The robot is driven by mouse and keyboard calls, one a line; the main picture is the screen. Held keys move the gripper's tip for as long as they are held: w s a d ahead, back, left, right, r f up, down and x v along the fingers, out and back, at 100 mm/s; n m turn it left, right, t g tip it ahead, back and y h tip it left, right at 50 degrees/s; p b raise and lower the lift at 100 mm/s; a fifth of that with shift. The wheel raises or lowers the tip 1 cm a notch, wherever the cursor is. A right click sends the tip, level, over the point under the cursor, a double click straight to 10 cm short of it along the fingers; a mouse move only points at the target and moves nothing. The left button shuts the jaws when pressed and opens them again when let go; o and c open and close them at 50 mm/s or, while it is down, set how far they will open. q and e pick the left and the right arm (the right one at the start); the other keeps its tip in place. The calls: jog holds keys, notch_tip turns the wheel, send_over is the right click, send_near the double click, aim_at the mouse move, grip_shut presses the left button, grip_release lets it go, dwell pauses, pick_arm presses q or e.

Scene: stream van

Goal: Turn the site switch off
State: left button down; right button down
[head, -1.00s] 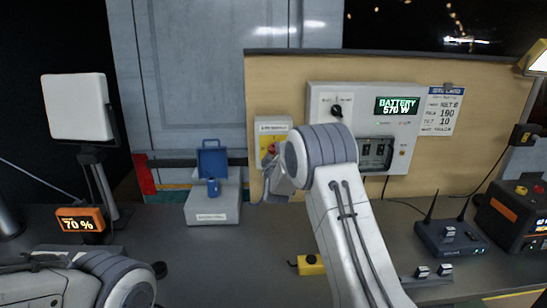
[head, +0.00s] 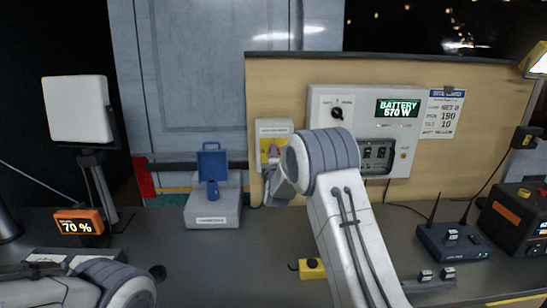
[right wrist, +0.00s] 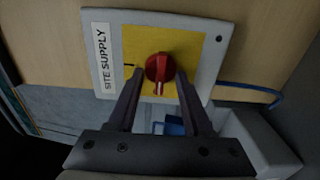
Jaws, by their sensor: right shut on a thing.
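The site switch is a red knob (right wrist: 158,68) on a yellow plate (right wrist: 203,50) in a pale box labelled SITE SUPPLY. In the right wrist view the knob's white-marked end points down the picture, and a short black mark lies to its left on the plate. My right gripper (right wrist: 156,80) is shut on the knob, one finger on each side. In the head view the box (head: 285,127) hangs on the wooden board, and my right arm and gripper (head: 273,160) hide much of it. My left arm shows at the lower left; its gripper is not in view.
A grey panel (head: 318,140) with a dial and a screen reading BATTERY 570 W is right of the switch. A yellow block (head: 311,267) and a router (head: 452,243) lie on the counter.

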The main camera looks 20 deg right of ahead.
jog(key=shift+a, duration=0.15)
jog(key=shift+c, duration=1.6)
grip_release()
jog(key=b+v, duration=0.2)
jog(key=v, duration=0.8)
jog(key=shift+s, duration=0.25)
